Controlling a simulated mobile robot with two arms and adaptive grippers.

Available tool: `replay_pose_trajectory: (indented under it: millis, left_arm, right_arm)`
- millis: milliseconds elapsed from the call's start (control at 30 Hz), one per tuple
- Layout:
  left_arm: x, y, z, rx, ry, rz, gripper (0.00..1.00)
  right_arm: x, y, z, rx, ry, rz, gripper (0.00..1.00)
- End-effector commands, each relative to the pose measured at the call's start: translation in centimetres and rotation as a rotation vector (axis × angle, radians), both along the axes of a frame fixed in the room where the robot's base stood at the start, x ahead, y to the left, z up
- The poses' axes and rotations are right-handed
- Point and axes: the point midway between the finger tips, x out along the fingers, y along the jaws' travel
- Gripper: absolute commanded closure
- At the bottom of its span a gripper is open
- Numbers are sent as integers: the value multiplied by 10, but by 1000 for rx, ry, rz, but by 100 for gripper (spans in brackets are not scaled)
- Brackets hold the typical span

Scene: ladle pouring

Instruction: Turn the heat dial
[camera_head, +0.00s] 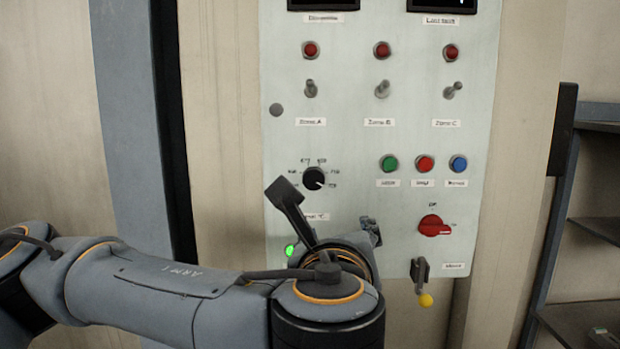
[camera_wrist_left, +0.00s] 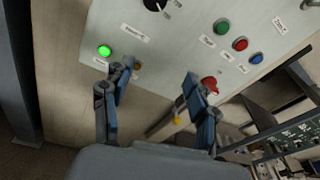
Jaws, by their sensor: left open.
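The heat dial (camera_head: 314,178) is a round black knob with a white pointer line and small labels around it, at the left of the pale control panel (camera_head: 370,150). It also shows, partly cut off, at the top edge of the left wrist view (camera_wrist_left: 156,4). My left gripper (camera_head: 366,235) is below and slightly right of the dial, partly hidden behind my wrist in the head view. In the left wrist view its two fingers (camera_wrist_left: 158,78) are apart with nothing between them, and the dial lies beyond them. My right gripper is not in view.
A red rotary switch (camera_head: 434,226), green, red and blue buttons (camera_head: 425,164), toggles and red lamps share the panel. A lit green lamp (camera_head: 290,250) is beside my wrist. A yellow-tipped lever (camera_head: 425,298) hangs below. Dark shelves (camera_head: 595,225) stand at right.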

Motion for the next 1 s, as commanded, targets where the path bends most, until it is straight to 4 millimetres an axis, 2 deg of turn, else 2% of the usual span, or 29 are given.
replay_pose_trajectory:
  millis: [33,100,300,567,1000]
  left_arm:
    - [-9,7,14,73,-49,16,41]
    - [-18,15,24,155,-95,38,41]
    - [-29,27,37,268,-150,75,41]
    - [-24,21,39,275,-155,54,41]
    - [-5,24,39,268,-152,64,41]
  right_arm:
    - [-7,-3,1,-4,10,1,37]
    - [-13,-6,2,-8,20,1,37]
    - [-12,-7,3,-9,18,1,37]
    - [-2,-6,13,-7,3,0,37]
    - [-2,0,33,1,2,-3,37]
